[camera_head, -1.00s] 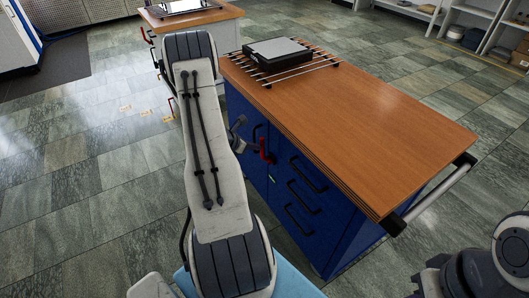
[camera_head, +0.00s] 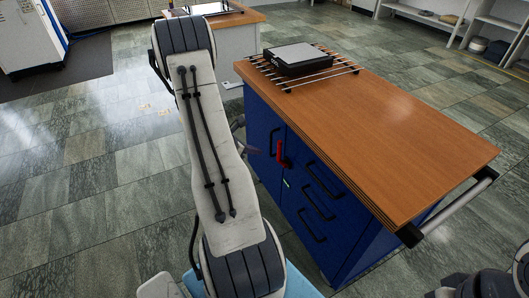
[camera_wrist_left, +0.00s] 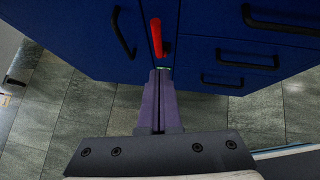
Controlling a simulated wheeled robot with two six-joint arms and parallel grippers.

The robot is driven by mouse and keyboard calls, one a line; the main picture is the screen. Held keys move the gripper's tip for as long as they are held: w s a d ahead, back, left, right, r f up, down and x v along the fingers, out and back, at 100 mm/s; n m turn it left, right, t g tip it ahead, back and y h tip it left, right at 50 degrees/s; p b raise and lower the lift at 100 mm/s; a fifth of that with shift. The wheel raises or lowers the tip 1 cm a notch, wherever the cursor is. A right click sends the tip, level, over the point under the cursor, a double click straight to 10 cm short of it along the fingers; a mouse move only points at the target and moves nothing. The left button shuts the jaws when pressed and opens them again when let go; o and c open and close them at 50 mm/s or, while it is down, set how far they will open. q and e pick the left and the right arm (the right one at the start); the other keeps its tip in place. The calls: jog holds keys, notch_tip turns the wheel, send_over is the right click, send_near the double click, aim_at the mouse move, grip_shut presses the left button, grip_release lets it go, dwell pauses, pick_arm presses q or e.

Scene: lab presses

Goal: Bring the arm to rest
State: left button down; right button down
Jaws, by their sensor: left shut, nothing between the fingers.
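My left arm (camera_head: 213,150) rises through the middle of the head view. Its gripper (camera_head: 250,149) is mostly hidden behind the arm, with a grey tip showing at the arm's right side. In the left wrist view the two purple-grey fingers (camera_wrist_left: 159,78) are shut together with nothing between them. They point toward the blue cabinet front, just below a red handle (camera_wrist_left: 156,37) in the picture, and appear apart from it. The right gripper is not in view; only parts of my right arm show at the lower right corner.
The blue cabinet (camera_head: 306,190) with a wooden top (camera_head: 390,125) stands close at the right. Its red handle (camera_head: 281,153) and black handles stick out. A black device (camera_head: 298,58) sits on metal bars on top. Open tiled floor (camera_head: 90,190) lies to the left.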

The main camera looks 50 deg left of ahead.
pick_arm(q)
jog(key=v, duration=0.4)
jog(key=shift+s+a+r, duration=0.1)
jog(key=shift+s+r, duration=0.05)
jog(key=shift+r, duration=0.05)
